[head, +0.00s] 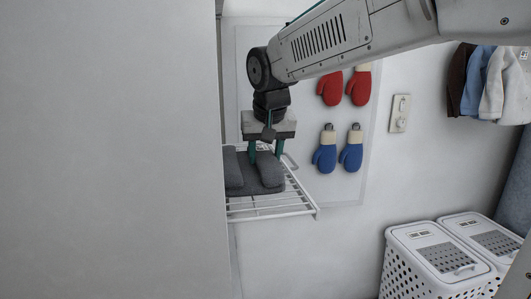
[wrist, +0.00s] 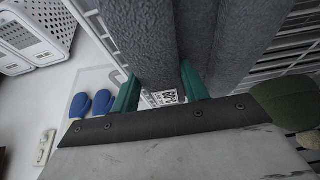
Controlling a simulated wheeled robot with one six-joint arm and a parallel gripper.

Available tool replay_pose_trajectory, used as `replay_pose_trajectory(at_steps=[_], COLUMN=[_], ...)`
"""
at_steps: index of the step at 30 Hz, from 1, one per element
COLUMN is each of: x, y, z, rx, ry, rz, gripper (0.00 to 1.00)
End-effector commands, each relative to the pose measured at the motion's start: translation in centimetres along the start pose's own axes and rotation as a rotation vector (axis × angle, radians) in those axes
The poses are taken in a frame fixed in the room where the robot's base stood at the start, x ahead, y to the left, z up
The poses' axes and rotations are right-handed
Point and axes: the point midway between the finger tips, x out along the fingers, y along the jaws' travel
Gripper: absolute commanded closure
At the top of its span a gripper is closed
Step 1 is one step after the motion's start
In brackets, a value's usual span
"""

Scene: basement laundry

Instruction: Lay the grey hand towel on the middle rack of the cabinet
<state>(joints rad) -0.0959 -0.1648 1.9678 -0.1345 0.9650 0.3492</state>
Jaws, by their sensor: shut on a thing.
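The grey hand towel (head: 262,178) is folded and thick, at the white wire rack (head: 270,206) that sticks out past the edge of the cabinet (head: 120,150). My gripper (head: 264,153) points down from above, with its teal fingers at the towel. In the wrist view the towel (wrist: 150,40) fills the top middle, and my gripper (wrist: 162,90) has one teal finger to each side of a small white printed label. My gripper is shut on the towel. The cabinet's side panel hides the inner part of the rack. I cannot tell whether the towel's whole underside rests on the wires.
Red mitts (head: 344,87) and blue mitts (head: 337,150) hang on a wall board right of the rack. Two white laundry baskets (head: 440,255) stand at lower right. A dark green item (wrist: 285,102) lies right of my gripper. Room right of the rack is free.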

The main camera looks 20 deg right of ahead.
Motion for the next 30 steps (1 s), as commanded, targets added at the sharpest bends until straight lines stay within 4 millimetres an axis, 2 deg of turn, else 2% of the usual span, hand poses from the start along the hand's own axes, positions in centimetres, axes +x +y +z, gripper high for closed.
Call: replay_pose_trajectory(at_steps=[6, 7, 9, 20, 23, 30], x=[0.3, 0.3, 0.3, -0.2, -1.6, -6.7], y=[0.0, 0.0, 0.0, 0.0, 0.0, 0.0], z=[0.1, 0.1, 0.1, -0.1, -0.1, -0.1], rx=[0.000, 0.000, 0.000, -0.001, -0.001, -0.001], ry=[0.000, -0.001, 0.000, 0.002, 0.004, 0.005], rz=[0.000, 0.000, 0.000, 0.000, -0.001, -0.001], gripper=[0.95, 0.50, 0.33, 0.33, 0.33, 0.33])
